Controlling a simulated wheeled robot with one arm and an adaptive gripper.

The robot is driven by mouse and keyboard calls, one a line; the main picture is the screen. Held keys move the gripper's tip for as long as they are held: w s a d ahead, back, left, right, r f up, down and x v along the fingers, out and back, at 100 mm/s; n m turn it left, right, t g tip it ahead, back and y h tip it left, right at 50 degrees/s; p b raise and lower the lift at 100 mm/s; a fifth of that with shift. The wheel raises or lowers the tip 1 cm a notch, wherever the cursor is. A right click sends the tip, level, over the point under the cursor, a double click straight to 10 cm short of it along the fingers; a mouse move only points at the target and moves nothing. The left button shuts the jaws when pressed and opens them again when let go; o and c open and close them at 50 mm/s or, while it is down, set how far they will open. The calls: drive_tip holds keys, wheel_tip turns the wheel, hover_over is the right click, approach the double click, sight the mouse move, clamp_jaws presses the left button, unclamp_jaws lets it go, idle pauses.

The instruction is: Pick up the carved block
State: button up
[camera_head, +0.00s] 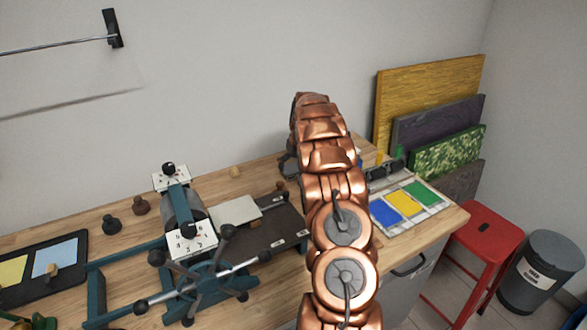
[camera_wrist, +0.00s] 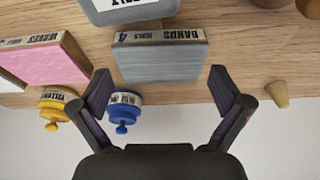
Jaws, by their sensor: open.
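In the wrist view a grey carved block (camera_wrist: 162,62) with a wooden edge labelled "BANDS" lies on the wooden table, just ahead of my gripper. A second, pink block (camera_wrist: 48,61) with a similar labelled edge lies to its left. My gripper (camera_wrist: 161,88) is open and empty. Its fingers are spread wider than the grey block, and the block appears between and beyond the fingertips; I cannot tell the height gap. In the head view my arm hides the grey block and most of the gripper.
Yellow (camera_wrist: 60,104) and blue (camera_wrist: 122,108) labelled containers stand near the left finger. A wooden cone (camera_wrist: 275,95) is right of the right finger. A press (camera_head: 205,270), colour tray (camera_head: 428,208), red stool (camera_head: 488,232) and bin (camera_head: 540,272) surround my arm. The wall is close behind.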

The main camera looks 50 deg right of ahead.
drive_tip(key=shift+x, duration=0.85)
drive_tip(key=shift+c, duration=0.2)
drive_tip(key=c, duration=0.8)
drive_tip(key=shift+r, duration=0.1)
